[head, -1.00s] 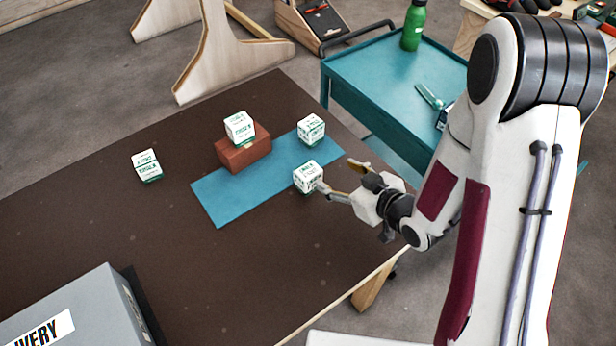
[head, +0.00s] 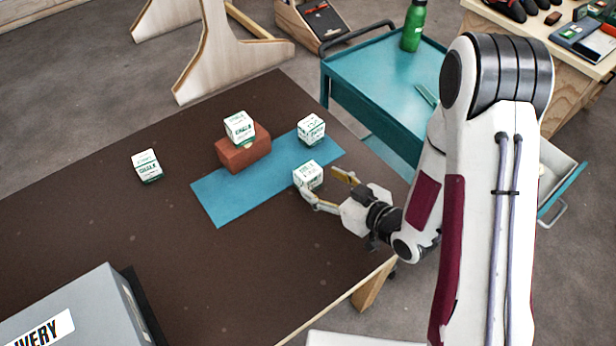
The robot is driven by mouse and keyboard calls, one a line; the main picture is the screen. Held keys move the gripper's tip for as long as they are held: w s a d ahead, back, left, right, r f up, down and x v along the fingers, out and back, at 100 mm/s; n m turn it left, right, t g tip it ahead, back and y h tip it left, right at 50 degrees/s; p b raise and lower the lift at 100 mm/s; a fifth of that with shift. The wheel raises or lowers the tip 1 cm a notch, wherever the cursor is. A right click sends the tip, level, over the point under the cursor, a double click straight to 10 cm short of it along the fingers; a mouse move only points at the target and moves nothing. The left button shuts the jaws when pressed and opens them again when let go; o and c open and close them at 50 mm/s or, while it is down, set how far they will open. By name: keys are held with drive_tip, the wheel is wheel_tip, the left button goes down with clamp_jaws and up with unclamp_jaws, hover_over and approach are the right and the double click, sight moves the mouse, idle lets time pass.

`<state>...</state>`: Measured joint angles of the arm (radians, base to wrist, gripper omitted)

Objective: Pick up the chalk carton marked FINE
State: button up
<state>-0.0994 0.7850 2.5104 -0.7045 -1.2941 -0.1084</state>
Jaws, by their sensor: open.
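Several white-and-green chalk cartons show in the head view, and their small print is too blurred to tell which one is marked FINE. One carton (head: 308,175) is at the front edge of the blue mat (head: 222,200). One carton (head: 311,129) is at the mat's right end. One carton (head: 239,127) sits on a red-brown brick (head: 243,154). One carton (head: 147,165) stands alone on the table at the left. My gripper (head: 325,190) is open, with its fingers close around the near right side of the front carton. Contact cannot be told.
A grey box (head: 75,310) with a label stands at the table's lower left. A teal cart (head: 375,75) with a green bottle (head: 413,27) stands beyond the table's right edge. The brown table (head: 215,265) is clear in front of the mat.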

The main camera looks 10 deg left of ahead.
sight(314, 181)
drive_tip(key=shift+x, duration=0.85)
drive_tip(key=shift+a+f, duration=0.1)
drive_tip(key=shift+x, duration=2.5)
drive_tip(key=shift+s+f, duration=0.1)
drive_tip(key=shift+f, duration=0.05)
drive_tip(key=c, duration=1.2)
